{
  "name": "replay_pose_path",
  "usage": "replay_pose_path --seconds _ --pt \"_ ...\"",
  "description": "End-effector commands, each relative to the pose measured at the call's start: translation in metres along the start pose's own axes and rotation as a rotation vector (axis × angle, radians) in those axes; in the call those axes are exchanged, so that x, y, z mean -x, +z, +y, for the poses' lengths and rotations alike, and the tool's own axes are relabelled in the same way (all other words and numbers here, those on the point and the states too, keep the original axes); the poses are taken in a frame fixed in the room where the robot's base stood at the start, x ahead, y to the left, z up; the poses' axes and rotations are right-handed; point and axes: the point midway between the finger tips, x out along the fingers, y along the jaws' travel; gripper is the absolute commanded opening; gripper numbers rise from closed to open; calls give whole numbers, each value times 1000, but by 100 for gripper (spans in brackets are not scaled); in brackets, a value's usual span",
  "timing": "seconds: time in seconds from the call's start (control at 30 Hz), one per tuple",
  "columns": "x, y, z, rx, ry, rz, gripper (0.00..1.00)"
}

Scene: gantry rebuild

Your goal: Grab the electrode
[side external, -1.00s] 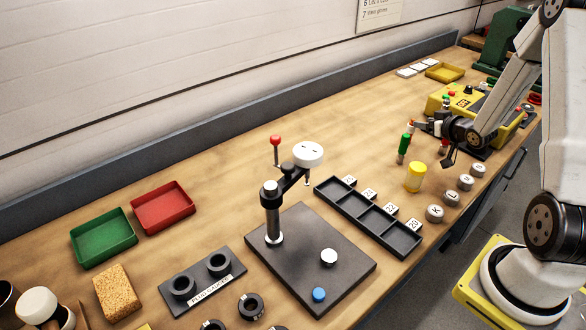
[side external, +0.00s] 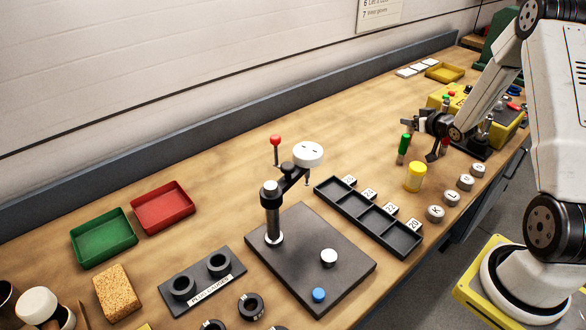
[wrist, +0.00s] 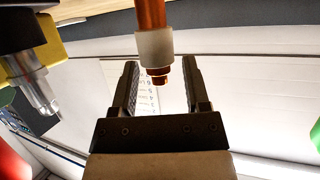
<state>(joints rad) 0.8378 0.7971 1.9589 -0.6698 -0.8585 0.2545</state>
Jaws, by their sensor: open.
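The electrode (wrist: 152,20), a copper rod with a white collar and a stepped copper tip, hangs into the wrist view from the top middle. My gripper (wrist: 159,68) is open and empty, with its two dark fingers pointing up in that view. The electrode's lower tip shows between the two fingers in the picture; I cannot tell whether it is really between them or at another depth. I see no contact. In the side view my gripper (side external: 410,123) is low over the far right of the bench; the electrode cannot be made out clearly there.
A green-topped cylinder (side external: 404,145) and a yellow jar (side external: 414,178) stand close to my gripper. A yellow machine (side external: 452,97) is behind it. A metal nozzle (wrist: 38,92) is at the left of the wrist view.

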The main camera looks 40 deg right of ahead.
Motion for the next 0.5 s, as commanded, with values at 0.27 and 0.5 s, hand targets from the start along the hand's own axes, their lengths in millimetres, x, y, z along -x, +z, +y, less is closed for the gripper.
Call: replay_pose_path --seconds 0.27,0.5 --pt "0 0 0 0 0 0 60" --pt "0 0 0 0 0 -1 41"
